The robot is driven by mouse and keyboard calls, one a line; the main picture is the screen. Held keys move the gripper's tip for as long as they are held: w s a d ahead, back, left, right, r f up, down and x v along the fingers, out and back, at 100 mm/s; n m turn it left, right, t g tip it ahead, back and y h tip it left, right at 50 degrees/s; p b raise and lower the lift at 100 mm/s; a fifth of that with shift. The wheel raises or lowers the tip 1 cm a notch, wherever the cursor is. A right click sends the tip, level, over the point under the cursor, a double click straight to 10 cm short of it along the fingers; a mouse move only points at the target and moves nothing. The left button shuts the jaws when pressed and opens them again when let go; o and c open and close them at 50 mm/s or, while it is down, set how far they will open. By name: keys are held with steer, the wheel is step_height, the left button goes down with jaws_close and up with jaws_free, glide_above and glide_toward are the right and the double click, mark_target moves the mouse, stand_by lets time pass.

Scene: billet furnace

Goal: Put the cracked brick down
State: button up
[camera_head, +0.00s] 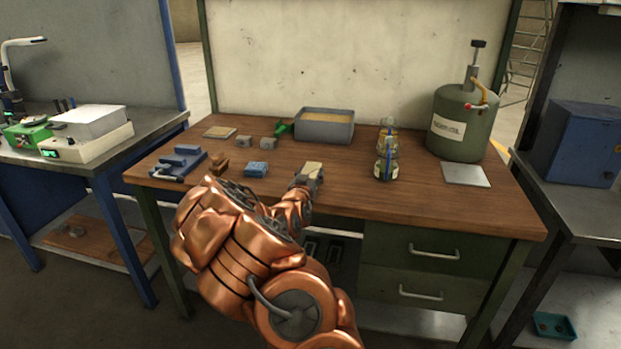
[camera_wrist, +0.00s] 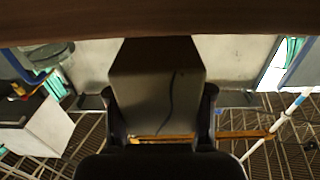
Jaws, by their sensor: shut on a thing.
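My gripper (camera_head: 307,180) is over the front part of the wooden workbench (camera_head: 340,205), near the middle. It is shut on the cracked brick (camera_head: 313,167), whose pale tan top shows in the head view. In the wrist view the cracked brick (camera_wrist: 150,98) is a grey block with a dark wavy crack down its face, between the two dark fingers of my gripper (camera_wrist: 160,92). Its far end meets the brown band of the bench in that view. I cannot tell whether the brick touches the bench top.
A blue block (camera_head: 256,169) lies left of my gripper, with a blue fixture (camera_head: 180,160) farther left. A grey sand-filled tray (camera_head: 324,127) stands behind. Glass jars (camera_head: 386,160), a green canister (camera_head: 461,125) and a metal plate (camera_head: 466,175) are to the right. Bench between brick and jars is clear.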

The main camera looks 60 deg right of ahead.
steer(key=shift+f, duration=0.75)
steer(key=shift+f, duration=0.2)
steer(key=o, duration=1.4)
steer(key=shift+r, duration=0.1)
